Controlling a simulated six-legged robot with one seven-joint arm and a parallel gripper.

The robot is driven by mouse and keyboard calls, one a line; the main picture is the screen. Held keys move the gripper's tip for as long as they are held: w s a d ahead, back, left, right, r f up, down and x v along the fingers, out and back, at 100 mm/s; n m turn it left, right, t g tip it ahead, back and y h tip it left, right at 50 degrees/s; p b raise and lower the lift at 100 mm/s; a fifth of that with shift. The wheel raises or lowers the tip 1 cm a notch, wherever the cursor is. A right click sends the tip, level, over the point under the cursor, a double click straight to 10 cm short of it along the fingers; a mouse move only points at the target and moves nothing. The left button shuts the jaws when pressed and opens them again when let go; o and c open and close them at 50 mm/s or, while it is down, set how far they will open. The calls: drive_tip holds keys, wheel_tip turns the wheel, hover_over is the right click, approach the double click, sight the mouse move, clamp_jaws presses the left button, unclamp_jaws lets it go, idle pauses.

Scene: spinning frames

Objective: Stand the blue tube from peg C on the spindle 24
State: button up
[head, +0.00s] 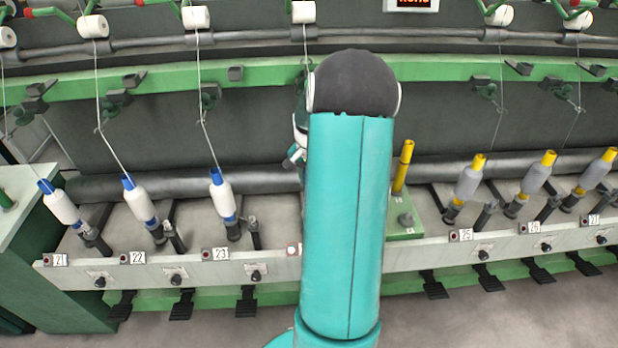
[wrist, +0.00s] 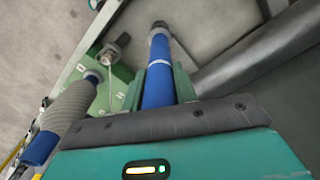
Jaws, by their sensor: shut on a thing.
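In the wrist view my gripper (wrist: 158,88) is shut on the blue tube (wrist: 158,90), which lies lengthwise between the two green fingers. The tube has a pale ring near its middle, and a grey section with a dark end shows beyond it. I cannot tell whether that is a spindle or whether the tube is on it. In the head view my teal arm hides the gripper, the tube and the place between the spindles labelled 23 and 25, so spindle 24 cannot be made out there. No peg C label is readable.
A grey-wound bobbin with a blue end (wrist: 65,110) stands close left of my gripper, by a green block (wrist: 115,85). A yellow tube (head: 403,165) stands right of my arm. White bobbins (head: 221,195) are at left, grey ones on yellow tubes (head: 470,182) at right.

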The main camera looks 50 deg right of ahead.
drive_tip(key=shift+f, duration=0.15)
drive_tip(key=o, duration=1)
drive_tip(key=shift+o, duration=0.2)
wheel_tip(320, 180, up, 14)
drive_tip(key=shift+f, duration=0.1)
